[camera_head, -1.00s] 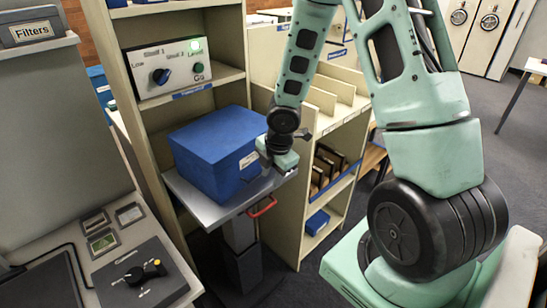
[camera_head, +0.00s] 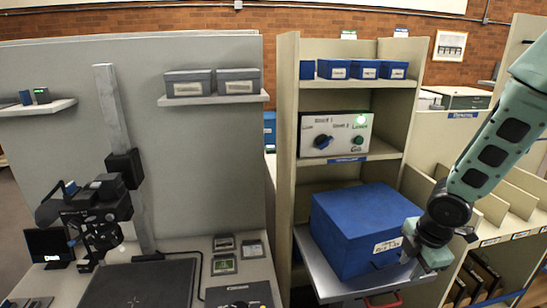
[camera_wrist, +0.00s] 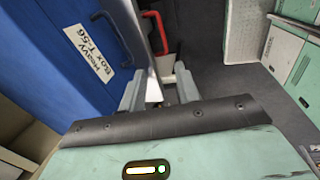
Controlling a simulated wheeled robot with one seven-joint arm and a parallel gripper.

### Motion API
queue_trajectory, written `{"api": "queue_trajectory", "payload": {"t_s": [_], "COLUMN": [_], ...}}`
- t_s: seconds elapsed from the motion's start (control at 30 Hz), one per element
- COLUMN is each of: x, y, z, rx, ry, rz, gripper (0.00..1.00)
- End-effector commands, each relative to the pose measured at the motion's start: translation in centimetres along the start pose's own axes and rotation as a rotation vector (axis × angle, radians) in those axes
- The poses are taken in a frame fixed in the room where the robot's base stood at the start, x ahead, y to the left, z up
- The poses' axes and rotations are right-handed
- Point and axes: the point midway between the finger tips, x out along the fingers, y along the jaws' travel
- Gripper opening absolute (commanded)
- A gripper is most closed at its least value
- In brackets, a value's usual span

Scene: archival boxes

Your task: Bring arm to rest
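My gripper (camera_head: 432,252) is beside the right front corner of a big blue box (camera_head: 360,225) on a grey shelf tray (camera_head: 330,283). In the wrist view my gripper (camera_wrist: 158,90) shows two fingers standing apart, with no object clearly held between them. The blue box (camera_wrist: 60,60), labelled "Heavy Box T-56", lies to the left of the fingers. A red handle (camera_wrist: 155,32) is just beyond the fingertips; it also shows below the tray's front edge in the head view (camera_head: 382,302). In the head view the fingertips are mostly hidden.
A control panel (camera_head: 336,138) with a lit green lamp sits on the shelf above the box. Small blue boxes (camera_head: 364,69) stand on top. Divided shelving (camera_head: 500,205) is close by the arm at right. A copy stand (camera_head: 120,190) and desk are at left.

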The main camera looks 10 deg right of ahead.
Motion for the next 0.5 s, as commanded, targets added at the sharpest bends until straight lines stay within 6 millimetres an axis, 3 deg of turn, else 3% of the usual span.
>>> {"api": "queue_trajectory", "payload": {"t_s": [0.17,0.27,0.4,0.5], "x": [-4.1,-7.3,-11.5,-14.0], "y": [-0.2,-2.1,-6.5,-10.3], "z": [-6.1,-11.0,-17.1,-20.5], "rx": [0.175,0.338,0.562,0.698], "ry": [-0.037,-0.05,-0.047,-0.04], "rz": [-0.002,-0.016,-0.058,-0.105], "gripper": [0.32,0.32,0.32,0.32]}}
